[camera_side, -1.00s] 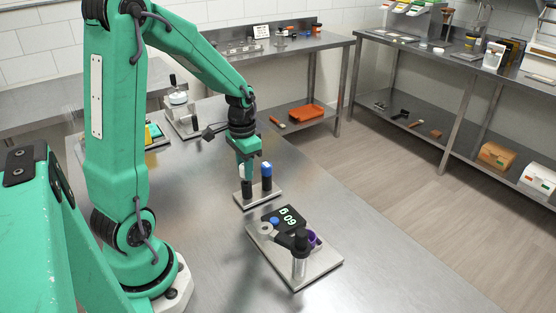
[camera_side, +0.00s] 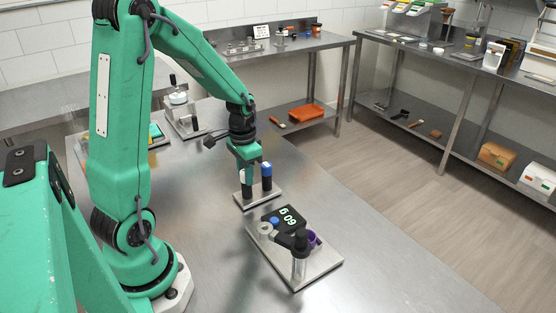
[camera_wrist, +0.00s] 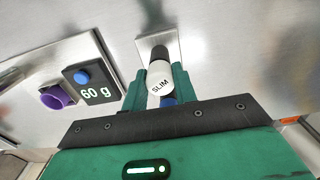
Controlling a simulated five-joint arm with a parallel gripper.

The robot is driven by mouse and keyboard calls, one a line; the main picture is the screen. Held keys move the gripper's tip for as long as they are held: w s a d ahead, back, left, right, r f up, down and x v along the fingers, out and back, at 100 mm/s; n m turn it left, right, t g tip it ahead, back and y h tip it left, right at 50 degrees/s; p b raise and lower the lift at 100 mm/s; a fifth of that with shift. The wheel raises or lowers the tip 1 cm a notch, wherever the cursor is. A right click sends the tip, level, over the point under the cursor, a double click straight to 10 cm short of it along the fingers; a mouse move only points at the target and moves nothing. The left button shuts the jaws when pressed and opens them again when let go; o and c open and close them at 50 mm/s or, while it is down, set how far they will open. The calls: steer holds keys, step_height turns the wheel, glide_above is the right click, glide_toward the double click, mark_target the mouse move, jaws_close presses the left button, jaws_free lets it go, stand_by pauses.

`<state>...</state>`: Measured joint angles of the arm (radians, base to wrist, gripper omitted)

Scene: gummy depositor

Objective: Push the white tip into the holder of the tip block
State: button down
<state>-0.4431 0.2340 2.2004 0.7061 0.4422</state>
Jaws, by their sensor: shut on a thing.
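The tip block is a small metal plate (camera_side: 262,196) on the bench. It carries a dark holder (camera_side: 247,194) at left and a blue-topped dark post (camera_side: 267,178) at right. The white tip (camera_wrist: 159,84), marked SLIM, is between the fingers of my gripper (camera_wrist: 153,92), which is shut on it. In the side view, a sliver of the tip (camera_side: 242,176) shows beside the green fingers, right above the left holder. The wrist view shows a dark part (camera_wrist: 159,53) in line with the tip. The fingers hide the joint, so I cannot tell how deep the tip sits.
A white lever device (camera_side: 182,110) stands behind. The bench to the right of the block is bare.

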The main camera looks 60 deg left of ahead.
steer(key=c, duration=1)
jaws_free()
steer(key=shift+c, duration=0.2)
steer(key=shift+r, duration=0.15)
steer(key=shift+r, duration=3.8)
steer(key=shift+d, duration=0.1)
steer(key=s+d+r+t, duration=0.2)
steer(key=s+d+r, duration=0.2)
steer(key=d, duration=0.3)
steer(key=s+d+r+t, duration=0.3)
steer(key=s+d+r, duration=0.2)
steer(key=d, duration=0.2)
steer(key=shift+s+d+r+t, duration=0.15)
steer(key=shift+d+r+t, duration=0.15)
steer(key=shift+d+r, duration=0.1)
